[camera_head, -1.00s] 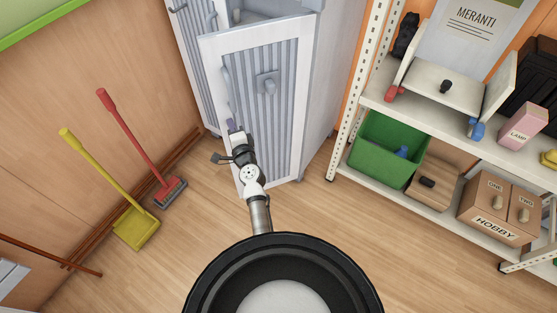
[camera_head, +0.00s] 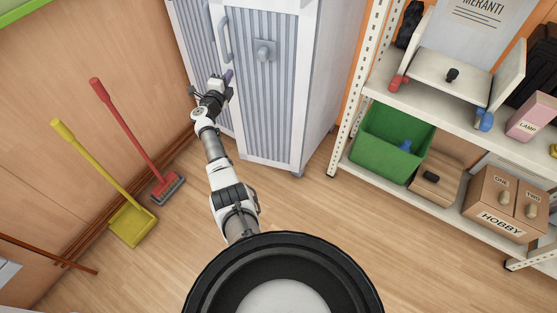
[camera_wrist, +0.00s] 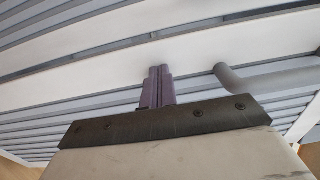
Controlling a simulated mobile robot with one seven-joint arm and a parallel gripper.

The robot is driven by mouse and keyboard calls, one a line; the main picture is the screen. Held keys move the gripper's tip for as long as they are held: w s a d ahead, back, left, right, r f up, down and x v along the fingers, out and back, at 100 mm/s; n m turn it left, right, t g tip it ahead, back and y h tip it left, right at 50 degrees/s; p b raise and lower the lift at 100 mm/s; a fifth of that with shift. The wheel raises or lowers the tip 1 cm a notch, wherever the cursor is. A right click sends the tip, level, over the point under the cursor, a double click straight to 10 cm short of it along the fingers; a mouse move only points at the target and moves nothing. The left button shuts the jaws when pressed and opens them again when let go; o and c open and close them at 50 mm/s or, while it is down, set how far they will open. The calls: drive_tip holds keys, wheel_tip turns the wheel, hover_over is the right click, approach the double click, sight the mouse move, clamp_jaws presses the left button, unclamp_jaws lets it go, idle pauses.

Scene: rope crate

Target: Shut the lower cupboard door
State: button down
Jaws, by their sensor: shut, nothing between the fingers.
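The lower cupboard door (camera_head: 268,105) has a pale frame, a grey ribbed panel, a grey bar handle (camera_head: 224,40) and a knob-like latch (camera_head: 264,50). In the head view it looks flush with the cupboard (camera_head: 318,75), with no clear gap. My gripper (camera_head: 228,76) is shut and empty, with its purple fingertips at the door's left edge, below the handle. In the wrist view the fingertips (camera_wrist: 157,80) point at the pale door frame, left of the handle bar (camera_wrist: 250,78). Whether they touch the door I cannot tell.
A red broom (camera_head: 125,125) and a yellow dustpan (camera_head: 130,222) lean by the wooden wall at left. A white shelf rack (camera_head: 350,95) stands close on the right, with a green bin (camera_head: 385,145) and boxes. The floor (camera_head: 300,215) in front is clear.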

drive_tip(key=shift+m+h, duration=0.3)
drive_tip(key=shift+h, duration=0.1)
drive_tip(key=b+x, duration=0.7)
drive_tip(key=b, duration=0.2)
drive_tip(key=shift+w, duration=0.3)
